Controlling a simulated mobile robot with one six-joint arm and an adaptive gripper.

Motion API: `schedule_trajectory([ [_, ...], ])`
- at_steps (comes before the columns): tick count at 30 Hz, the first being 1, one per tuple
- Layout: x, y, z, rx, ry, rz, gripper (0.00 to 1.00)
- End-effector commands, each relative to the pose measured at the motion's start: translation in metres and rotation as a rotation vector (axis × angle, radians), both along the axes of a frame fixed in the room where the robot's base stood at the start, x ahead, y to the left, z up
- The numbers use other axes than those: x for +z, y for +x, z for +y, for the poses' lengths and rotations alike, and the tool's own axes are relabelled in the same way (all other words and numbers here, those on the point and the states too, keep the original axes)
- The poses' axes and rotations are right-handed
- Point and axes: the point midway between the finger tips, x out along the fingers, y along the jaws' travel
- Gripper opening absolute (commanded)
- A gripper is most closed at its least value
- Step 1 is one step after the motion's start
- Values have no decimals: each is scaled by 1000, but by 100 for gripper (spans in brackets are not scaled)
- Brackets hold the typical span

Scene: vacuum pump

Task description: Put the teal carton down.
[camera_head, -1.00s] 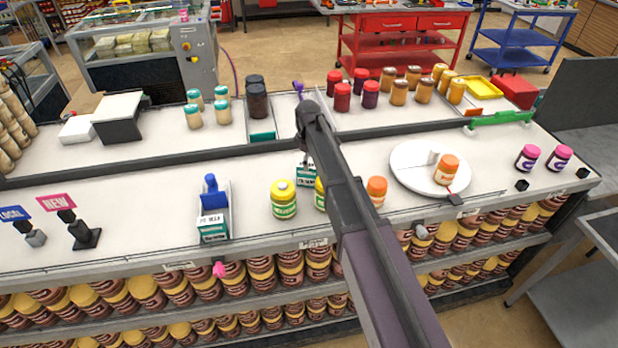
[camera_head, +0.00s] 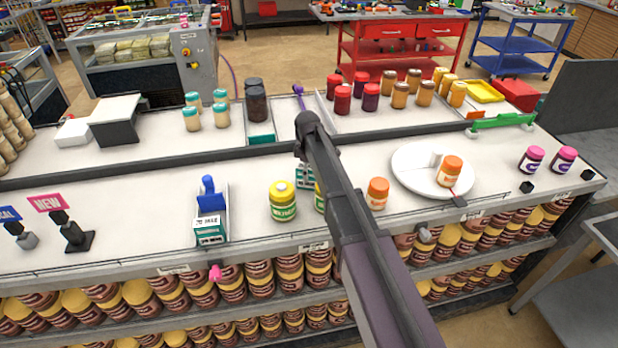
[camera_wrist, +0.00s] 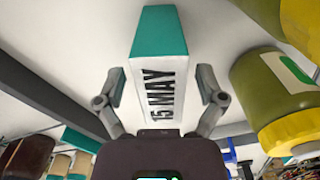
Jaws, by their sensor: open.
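The teal-and-white carton (camera_wrist: 160,70), printed "15 MAY", is between the two fingers of my gripper (camera_wrist: 160,88) in the wrist view. The fingers are open, one on each side of it. In the head view a small part of the carton (camera_head: 304,178) shows beside my arm, over the white counter (camera_head: 130,215); the arm hides the rest and most of the gripper. I cannot tell whether the carton's base touches the counter.
A yellow-lidded jar (camera_head: 283,203) stands close by; a similar one is partly behind my arm. An orange-lidded jar (camera_head: 377,193) stands to the right, then a round white plate (camera_head: 410,160) with another such jar. Counter left of the holder is clear up to the signs (camera_head: 70,230).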

Motion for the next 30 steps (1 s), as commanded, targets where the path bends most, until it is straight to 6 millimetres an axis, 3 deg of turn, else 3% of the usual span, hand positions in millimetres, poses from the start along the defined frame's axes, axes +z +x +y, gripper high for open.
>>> schedule_trajectory([
  [5,0,0,0,0,0,0,89],
  [14,0,0,0,0,0,0,4],
  [30,5,0,1,1,0,0,0],
])
